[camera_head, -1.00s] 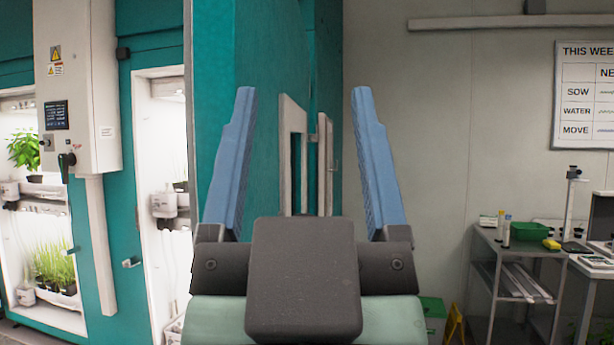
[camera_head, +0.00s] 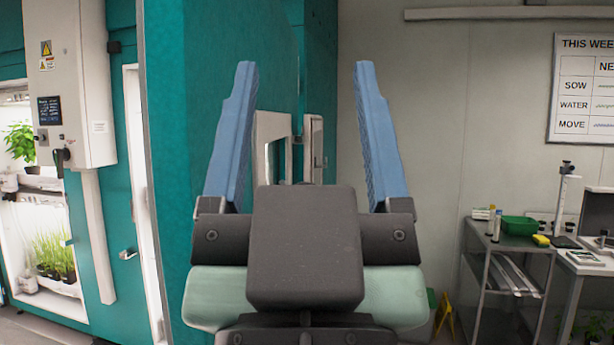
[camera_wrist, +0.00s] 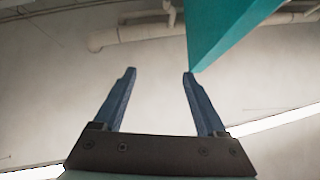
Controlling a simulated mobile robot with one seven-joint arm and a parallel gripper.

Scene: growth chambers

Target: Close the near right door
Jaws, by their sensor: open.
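The near right door appears to be the large teal panel (camera_head: 215,120) left of centre in the head view. It stands open, its pale edge towards me, and hides most of the lit chamber opening (camera_head: 140,190) behind it. My gripper (camera_head: 304,65) is open and empty, with blue fingers pointing up and away. Its left finger overlaps the panel in the picture; I cannot tell whether they touch. In the wrist view, a teal corner (camera_wrist: 225,25), probably of the door, hangs above and beside the right fingertip of my gripper (camera_wrist: 159,72). The door's handle cannot be made out.
A white control box (camera_head: 75,85) is on the teal chamber front at left, beside a lit chamber with plants (camera_head: 48,250). Pale frames (camera_head: 272,150) show beyond the panel. A metal cart (camera_head: 508,250) and a yellow floor sign (camera_head: 444,312) stand at right.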

